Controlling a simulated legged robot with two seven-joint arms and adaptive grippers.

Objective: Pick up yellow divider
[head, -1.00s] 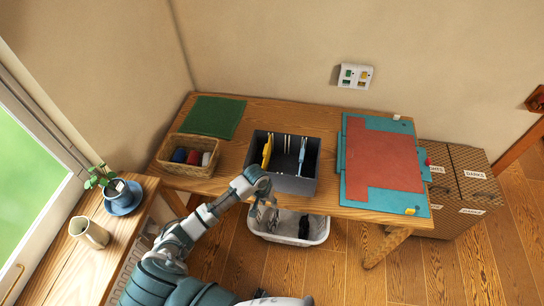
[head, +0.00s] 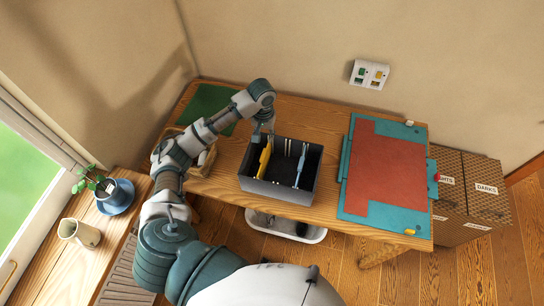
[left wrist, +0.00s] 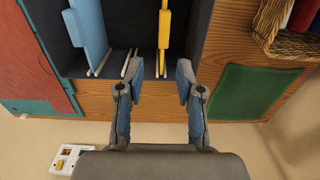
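The yellow divider (head: 264,159) stands upright in the left part of a dark grey box (head: 276,191) on the wooden table. It also shows in the left wrist view (left wrist: 164,33), toward the top and beyond my fingertips. My left gripper (head: 262,136) is over the back left edge of the box, close to the divider's far end. In the left wrist view its two fingers (left wrist: 160,76) are spread apart with nothing between them. A blue divider (head: 300,165) stands in the right part of the box. My right gripper is not in view.
Thin white rods (head: 288,147) stand between the dividers. A wicker basket (head: 203,164), partly behind my arm, sits left of the box. A green mat (head: 207,102) lies behind it. A teal and red mat (head: 386,167) lies to the right. A white bin (head: 306,235) is below the table.

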